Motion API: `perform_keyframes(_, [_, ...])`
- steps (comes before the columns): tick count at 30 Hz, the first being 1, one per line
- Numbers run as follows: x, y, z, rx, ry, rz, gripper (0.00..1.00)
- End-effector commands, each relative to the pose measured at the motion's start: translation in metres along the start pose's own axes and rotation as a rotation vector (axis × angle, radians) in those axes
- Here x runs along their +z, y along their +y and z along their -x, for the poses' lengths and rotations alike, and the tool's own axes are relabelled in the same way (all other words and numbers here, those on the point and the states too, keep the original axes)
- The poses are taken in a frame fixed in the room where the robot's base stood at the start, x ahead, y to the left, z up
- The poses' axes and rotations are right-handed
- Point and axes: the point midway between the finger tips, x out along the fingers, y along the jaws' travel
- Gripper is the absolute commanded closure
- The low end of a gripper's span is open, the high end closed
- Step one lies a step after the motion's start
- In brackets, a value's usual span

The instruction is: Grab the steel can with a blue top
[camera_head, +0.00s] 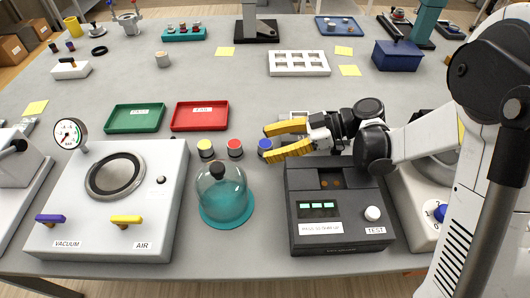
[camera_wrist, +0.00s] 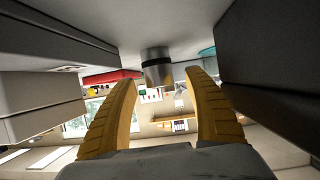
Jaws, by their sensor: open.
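The steel can with a blue top (camera_head: 264,145) stands on the grey bench, just left of the black test box. It is the rightmost of a row of three cans. My gripper (camera_head: 267,142) is open, with its yellow fingers pointing left, close to this can; the fingers partly cover it. In the wrist view a grey can with a dark band (camera_wrist: 157,68) shows between and just beyond the fingertips (camera_wrist: 160,78), apart from both. Its top colour is not clear there.
A teal glass dome (camera_head: 223,196) is in front. The black test box (camera_head: 337,205) lies below my gripper. Red (camera_head: 200,116) and green (camera_head: 134,118) trays lie behind left.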

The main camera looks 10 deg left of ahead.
Motion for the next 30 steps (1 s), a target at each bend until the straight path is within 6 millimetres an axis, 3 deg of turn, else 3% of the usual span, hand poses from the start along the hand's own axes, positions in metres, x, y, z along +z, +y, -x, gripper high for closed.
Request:
perform_keyframes(3, [0.001,0.0,-0.012,0.0,0.0,0.0,0.39])
perform_keyframes(11, [0.0,0.0,-0.014,0.001,0.0,0.0,0.41])
perform_keyframes(15, [0.0,0.0,-0.014,0.001,0.0,0.0,0.83])
perform_keyframes(17, [0.0,0.0,-0.013,0.001,0.0,0.0,1.0])
perform_keyframes(26, [-0.002,0.0,-0.013,0.001,0.0,0.0,1.0])
perform_keyframes(30, [-0.011,0.0,-0.009,0.001,0.0,0.0,1.0])
